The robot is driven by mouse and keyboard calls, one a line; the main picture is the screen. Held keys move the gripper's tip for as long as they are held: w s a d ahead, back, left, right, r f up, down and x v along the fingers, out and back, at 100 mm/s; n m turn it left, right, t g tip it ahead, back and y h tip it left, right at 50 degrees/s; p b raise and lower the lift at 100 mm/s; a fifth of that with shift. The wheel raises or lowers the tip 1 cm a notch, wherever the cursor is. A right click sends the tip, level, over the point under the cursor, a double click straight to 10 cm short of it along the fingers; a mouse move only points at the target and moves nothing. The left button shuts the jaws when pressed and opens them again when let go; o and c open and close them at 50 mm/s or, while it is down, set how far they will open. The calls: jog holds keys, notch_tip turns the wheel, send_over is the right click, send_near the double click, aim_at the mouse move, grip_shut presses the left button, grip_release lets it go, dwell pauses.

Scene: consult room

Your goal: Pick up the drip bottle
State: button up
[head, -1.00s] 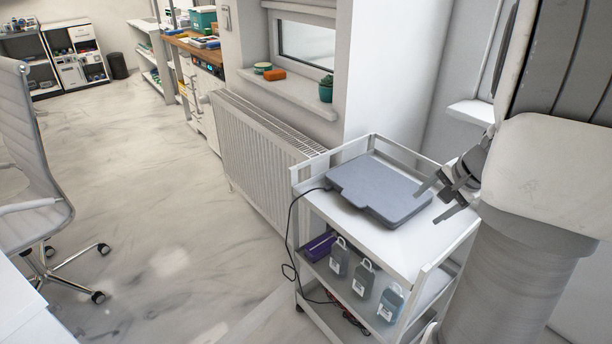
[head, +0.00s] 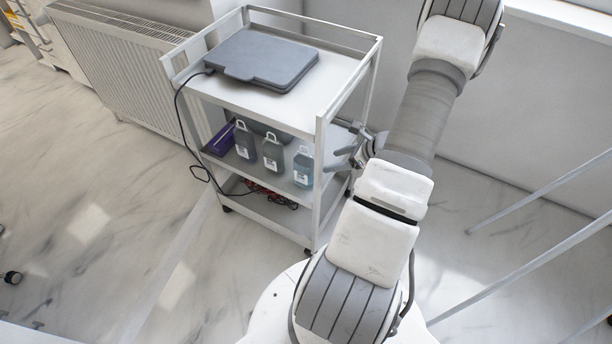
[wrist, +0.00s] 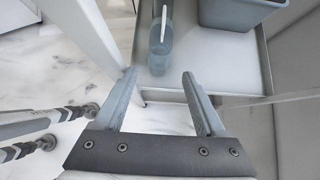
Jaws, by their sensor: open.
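Three drip bottles with pale hanging loops and white labels stand in a row on the cart's middle shelf in the head view: a left one (head: 244,141), a middle one (head: 273,154) and a bluish right one (head: 303,167). My gripper (head: 342,158) is at the cart's right end, at about that shelf's height, beside the right bottle and apart from it. In the wrist view my gripper (wrist: 158,76) is open and empty. A bluish bottle (wrist: 159,60) stands just beyond the fingertips, roughly between them. The other bottles are not clear there.
The white cart (head: 320,125) has corner posts and rails close to my gripper. A grey flat device (head: 262,60) with a black cable lies on top. A purple box (head: 220,139) and a grey bin (wrist: 235,12) share the middle shelf. A radiator (head: 125,65) stands left.

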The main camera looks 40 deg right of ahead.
aim_at(304, 168)
jog(key=b+x, duration=0.3)
jog(key=x, duration=1.1)
jog(key=shift+w+a+f+b, duration=0.15)
jog(key=shift+w+f+b, duration=0.1)
jog(key=shift+b, duration=0.15)
grip_shut()
